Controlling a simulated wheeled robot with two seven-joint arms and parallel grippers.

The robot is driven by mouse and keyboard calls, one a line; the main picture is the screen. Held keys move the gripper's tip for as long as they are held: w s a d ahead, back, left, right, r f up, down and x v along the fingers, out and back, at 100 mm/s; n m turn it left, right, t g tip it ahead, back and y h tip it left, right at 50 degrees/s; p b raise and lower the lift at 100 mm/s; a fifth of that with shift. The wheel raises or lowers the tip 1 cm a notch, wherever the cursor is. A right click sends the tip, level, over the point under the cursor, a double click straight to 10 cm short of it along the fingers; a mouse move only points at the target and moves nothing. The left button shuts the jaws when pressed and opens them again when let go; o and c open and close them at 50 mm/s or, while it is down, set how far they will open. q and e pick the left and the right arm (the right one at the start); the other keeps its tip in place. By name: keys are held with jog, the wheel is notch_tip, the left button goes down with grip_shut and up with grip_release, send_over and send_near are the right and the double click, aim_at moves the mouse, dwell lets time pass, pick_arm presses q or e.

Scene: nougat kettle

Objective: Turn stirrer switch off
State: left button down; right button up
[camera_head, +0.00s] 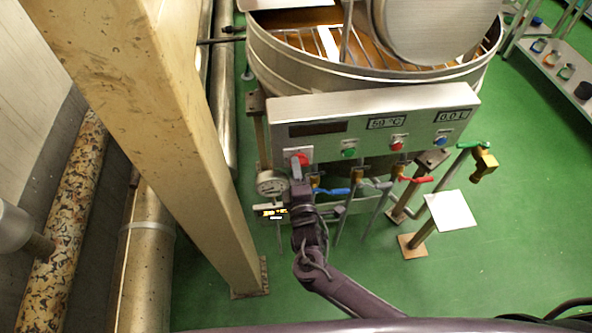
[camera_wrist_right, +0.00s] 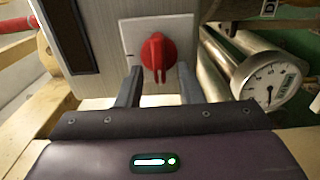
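The stirrer switch looks to be the red rotary knob (camera_wrist_right: 158,52) on a white square plate, with its ridge near vertical in the right wrist view. In the head view, the red knob (camera_head: 301,158) sits at the lower left of the grey control panel (camera_head: 370,103). My right gripper (camera_wrist_right: 159,70) is open, one finger on each side of the knob's lower part, with visible gaps. It also shows in the head view (camera_head: 297,172), just below the knob and partly covering it. Whether the fingertips reach past the knob's front is unclear. My left gripper is not in view.
Green (camera_head: 348,153), red (camera_head: 397,144) and blue (camera_head: 440,141) buttons line the panel. A round gauge (camera_head: 271,183) is close beside my right gripper. Valve handles in blue (camera_head: 332,191) and red (camera_head: 416,179) stick out below. The kettle (camera_head: 270,58) stands behind; a beige post (camera_head: 200,150) is left.

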jog(key=s+b, duration=0.1)
jog(key=s, duration=0.6)
jog(key=shift+s+d, duration=0.3)
jog(key=shift+s, duration=0.05)
jog(key=shift+f, duration=0.1)
jog(key=s+d+f+m+g, duration=0.2)
jog(key=s+d+f, duration=0.15)
jog(key=f, duration=0.45)
jog(key=s+d+f+m+g+h+b, duration=0.1)
jog(key=s+d+f+m+g, duration=0.2)
jog(key=f, duration=0.6)
jog(key=s+d+f+m+g, duration=0.15)
jog(key=d+f, duration=0.25)
jog(key=f, duration=0.4)
jog(key=s+d+f+m+g, duration=0.2)
jog(key=s+f, duration=0.4)
jog(key=s, duration=0.3)
jog(key=s+d+f+m+g, duration=0.3)
jog(key=s+f+m+g, duration=0.1)
jog(key=s, duration=0.6)
jog(key=s+d+f+m+g, duration=0.3)
jog(key=s+f+m+g, duration=0.1)
jog(key=s+f, duration=0.3)
jog(key=shift+s+d+f+b, duration=0.2)
jog(key=shift+s+f+b, duration=0.15)
jog(key=shift+s, duration=0.9)
jog(key=shift+g, duration=0.25)
